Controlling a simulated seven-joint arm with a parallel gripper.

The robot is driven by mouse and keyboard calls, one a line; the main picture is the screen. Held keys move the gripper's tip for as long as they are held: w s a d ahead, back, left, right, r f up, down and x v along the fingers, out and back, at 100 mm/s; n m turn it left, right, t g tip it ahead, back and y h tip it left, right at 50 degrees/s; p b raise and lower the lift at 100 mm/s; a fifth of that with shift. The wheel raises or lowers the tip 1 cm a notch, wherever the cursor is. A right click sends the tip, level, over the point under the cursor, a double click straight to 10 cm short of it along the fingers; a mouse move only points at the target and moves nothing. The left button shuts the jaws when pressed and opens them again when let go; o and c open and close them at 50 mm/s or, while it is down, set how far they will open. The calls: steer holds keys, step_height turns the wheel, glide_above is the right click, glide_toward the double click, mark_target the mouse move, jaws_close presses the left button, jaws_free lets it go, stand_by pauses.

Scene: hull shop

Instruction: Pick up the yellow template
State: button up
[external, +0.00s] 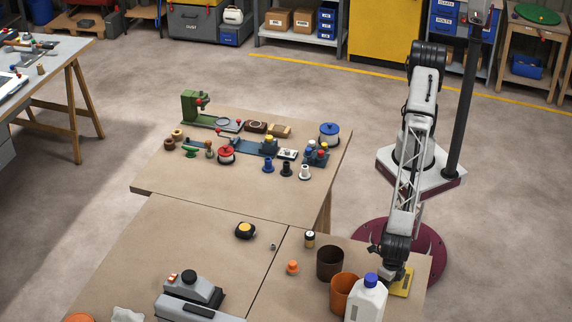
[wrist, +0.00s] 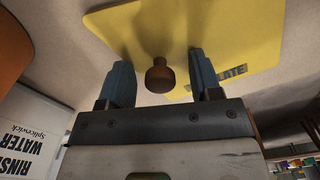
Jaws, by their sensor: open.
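The yellow template (wrist: 228,25) is a flat yellow plate with rounded corners, a brown knob (wrist: 160,76) and dark lettering that is partly hidden. In the external view the template (external: 404,284) lies at the right end of the near table, mostly behind my gripper (external: 391,281). In the wrist view my gripper (wrist: 161,78) is open, with one blue-grey finger on each side of the knob. The fingers look close to the knob, with gaps on both sides. I cannot tell whether they touch the plate.
A white rinse-water bottle with a blue cap (external: 367,300), an orange cup (external: 343,292) and a brown cup (external: 330,262) stand left of my gripper. An orange knobbed piece (external: 292,267) and a small jar (external: 310,239) stand further left. The table's right edge is close by.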

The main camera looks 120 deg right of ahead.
stand_by(0.3)
steer(key=c, duration=1)
steer(key=shift+c, duration=0.2)
steer(key=shift+r, duration=0.15)
steer(key=shift+r, duration=0.5)
steer(key=shift+s+d+r, duration=0.15)
steer(key=shift+r, duration=0.45)
steer(key=shift+s+d+r, duration=0.1)
steer(key=shift+r, duration=0.45)
steer(key=s+d, duration=0.3)
steer(key=s+d+r, duration=0.1)
steer(key=s+d, duration=0.6)
steer(key=d, duration=0.1)
steer(key=shift+s+r, duration=0.2)
steer(key=shift+s, duration=0.15)
